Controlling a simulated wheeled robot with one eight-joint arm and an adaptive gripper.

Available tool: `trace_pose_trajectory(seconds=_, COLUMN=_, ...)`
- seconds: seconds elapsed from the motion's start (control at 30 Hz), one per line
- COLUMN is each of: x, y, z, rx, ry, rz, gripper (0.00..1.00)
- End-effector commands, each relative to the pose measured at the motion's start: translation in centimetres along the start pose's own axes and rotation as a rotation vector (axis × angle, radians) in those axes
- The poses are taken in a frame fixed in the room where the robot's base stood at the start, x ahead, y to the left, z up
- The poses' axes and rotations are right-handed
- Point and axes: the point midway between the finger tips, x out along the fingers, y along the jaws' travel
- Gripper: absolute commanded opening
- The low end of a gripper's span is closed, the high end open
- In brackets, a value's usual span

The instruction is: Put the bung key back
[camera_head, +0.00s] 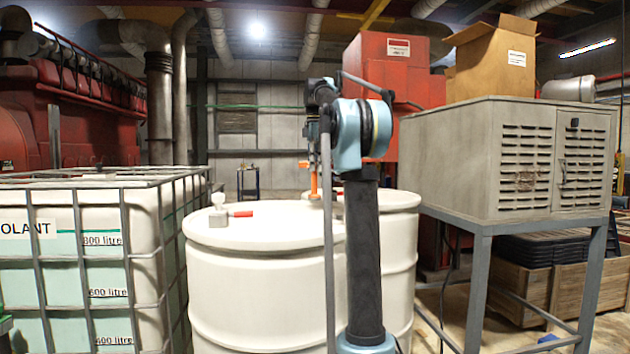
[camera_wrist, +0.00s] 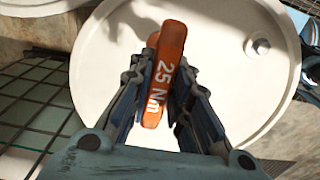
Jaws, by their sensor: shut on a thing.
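The orange bung key (camera_wrist: 163,78), marked "25 Nm", is between the fingers of my gripper (camera_wrist: 162,66) in the wrist view. My gripper is shut on it. In the head view my gripper (camera_head: 314,163) is above the drums, with the orange key (camera_head: 314,182) hanging upright below it. A white drum lid (camera_wrist: 105,60) lies beneath the key in the wrist view, with a round metal bung (camera_wrist: 261,46) to the right of the key. I cannot tell the gap between key and lid. My arm hides part of the drums.
The front white drum (camera_head: 255,290) carries a tap with a red handle (camera_head: 240,214); another drum (camera_head: 402,250) stands behind it. A caged tank (camera_head: 140,285) is at left.

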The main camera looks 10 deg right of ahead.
Motion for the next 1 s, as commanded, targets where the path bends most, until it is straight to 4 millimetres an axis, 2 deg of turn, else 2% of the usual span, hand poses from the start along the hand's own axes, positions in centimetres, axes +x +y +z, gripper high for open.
trace_pose_trajectory(seconds=0.4, x=4.0, y=-0.1, z=-0.1, rx=-0.001, ry=0.0, rz=0.0, gripper=0.0)
trace_pose_trajectory(seconds=0.77, x=4.3, y=0.0, z=-0.1, rx=-0.001, ry=0.0, rz=0.0, gripper=0.0)
trace_pose_trajectory(seconds=0.8, x=4.3, y=0.0, z=-0.1, rx=-0.001, ry=0.0, rz=0.0, gripper=0.22)
trace_pose_trajectory(seconds=0.87, x=4.3, y=0.0, z=-0.1, rx=-0.001, ry=0.0, rz=0.0, gripper=0.36)
trace_pose_trajectory(seconds=1.0, x=4.3, y=0.0, z=-0.1, rx=-0.001, ry=0.0, rz=0.0, gripper=0.38)
